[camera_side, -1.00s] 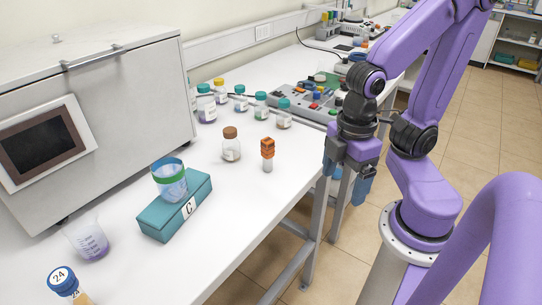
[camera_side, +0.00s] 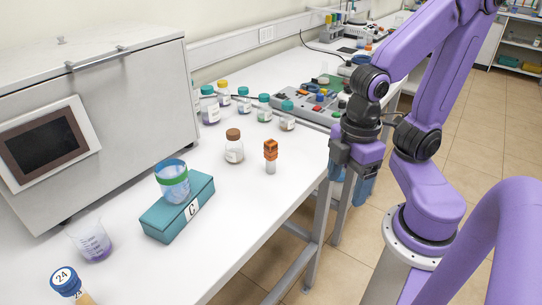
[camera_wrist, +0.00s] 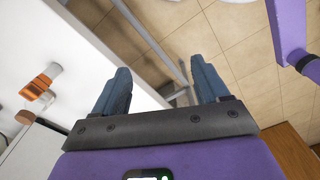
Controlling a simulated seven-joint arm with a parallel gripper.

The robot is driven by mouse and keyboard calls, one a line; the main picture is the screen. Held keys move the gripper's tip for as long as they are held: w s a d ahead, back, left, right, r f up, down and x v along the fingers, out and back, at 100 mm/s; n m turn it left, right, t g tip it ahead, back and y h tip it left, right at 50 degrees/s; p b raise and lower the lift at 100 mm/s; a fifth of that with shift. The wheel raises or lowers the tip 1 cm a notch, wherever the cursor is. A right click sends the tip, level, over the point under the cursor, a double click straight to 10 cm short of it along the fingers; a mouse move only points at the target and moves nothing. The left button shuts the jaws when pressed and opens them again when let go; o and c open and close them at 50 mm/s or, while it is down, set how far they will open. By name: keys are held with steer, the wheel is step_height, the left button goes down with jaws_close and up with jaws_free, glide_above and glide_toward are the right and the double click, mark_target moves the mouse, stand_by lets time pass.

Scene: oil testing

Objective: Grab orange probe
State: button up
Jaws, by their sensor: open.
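The orange probe (camera_side: 270,156) stands upright on the white bench near its front edge, with an orange block top over a clear, pale lower part. In the wrist view the orange probe (camera_wrist: 40,86) is at the left, outside the jaws.
A brown-capped bottle (camera_side: 234,147) stands left of the probe. Teal-capped bottles (camera_side: 264,108) stand behind, beside a grey device (camera_side: 305,105). A teal box (camera_side: 160,218) carries a green-banded beaker (camera_side: 172,181).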

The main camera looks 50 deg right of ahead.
mark_target(274, 152)
steer(key=shift+c, duration=0.4)
steer(key=w+d+f+n+t+h, duration=0.1)
steer(key=w+d+n+t+h, duration=0.7)
steer(key=w+d+h, duration=0.55)
steer(key=w+a+f+n+t+y, duration=0.1)
steer(key=w+f+n+t+y, duration=0.1)
steer(key=n+t+y, duration=0.1)
steer(key=w+a+f+n+t+y, duration=0.2)
steer(key=f+n+t+y, duration=0.1)
steer(key=n, duration=0.2)
steer(key=w+a+f+n+t+y, duration=0.2)
steer(key=n+t+y, duration=0.1)
steer(key=n, duration=0.1)
steer(key=shift+w+a+f+n+t, duration=0.1)
steer(key=shift+w+f+n+t, duration=0.2)
steer(key=shift+n, duration=0.1)
steer(key=shift+f, duration=0.4)
steer(key=shift+a+x, duration=0.25)
steer(key=shift+x, duration=0.75)
